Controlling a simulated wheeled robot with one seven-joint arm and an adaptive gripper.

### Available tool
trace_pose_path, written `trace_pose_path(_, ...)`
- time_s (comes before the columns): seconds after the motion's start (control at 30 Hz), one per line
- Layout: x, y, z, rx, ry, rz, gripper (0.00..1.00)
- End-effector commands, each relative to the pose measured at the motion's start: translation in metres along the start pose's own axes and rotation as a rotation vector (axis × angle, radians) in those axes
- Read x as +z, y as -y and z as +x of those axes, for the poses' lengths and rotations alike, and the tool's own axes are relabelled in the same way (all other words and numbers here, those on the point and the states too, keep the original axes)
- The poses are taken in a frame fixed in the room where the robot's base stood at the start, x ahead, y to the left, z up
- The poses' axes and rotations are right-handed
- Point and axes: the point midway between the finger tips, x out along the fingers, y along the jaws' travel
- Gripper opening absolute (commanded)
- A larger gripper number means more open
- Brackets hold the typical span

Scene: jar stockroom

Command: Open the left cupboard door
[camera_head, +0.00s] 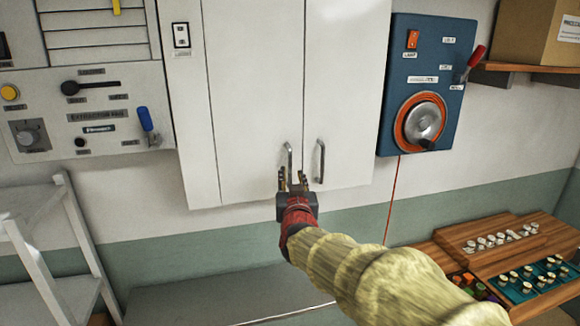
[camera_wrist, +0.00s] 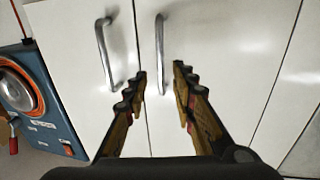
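The white cupboard hangs on the wall with a left door (camera_head: 255,90) and a right door (camera_head: 345,90), both shut. The left door's metal bar handle (camera_head: 289,158) is upright near its lower right edge. My gripper (camera_head: 292,182) is at the lower end of this handle. In the wrist view my gripper (camera_wrist: 159,72) is open, and the left door's handle (camera_wrist: 160,50) lies between the lines of its two fingers, with a gap on each side. I cannot tell how deep the handle sits between them. The right door's handle (camera_wrist: 104,55) is outside the fingers.
A blue panel (camera_head: 435,65) with a reel and red lever is right of the cupboard. A grey control panel (camera_head: 85,110) is to the left, above a white shelf rack (camera_head: 70,215). Wooden trays (camera_head: 455,240) with small jars stand at lower right.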

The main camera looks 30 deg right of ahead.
Motion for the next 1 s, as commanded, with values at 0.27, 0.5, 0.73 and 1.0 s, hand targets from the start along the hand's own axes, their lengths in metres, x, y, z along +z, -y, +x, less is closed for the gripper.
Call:
trace_pose_path(0.27,0.000,0.001,0.036,-0.001,0.005,-0.005,0.26)
trace_pose_path(0.5,0.001,0.001,0.066,-0.002,0.006,-0.004,0.26)
trace_pose_path(0.73,0.002,0.001,0.075,-0.003,0.005,-0.003,0.26)
trace_pose_path(1.0,0.002,0.001,0.075,-0.003,0.005,-0.003,0.23)
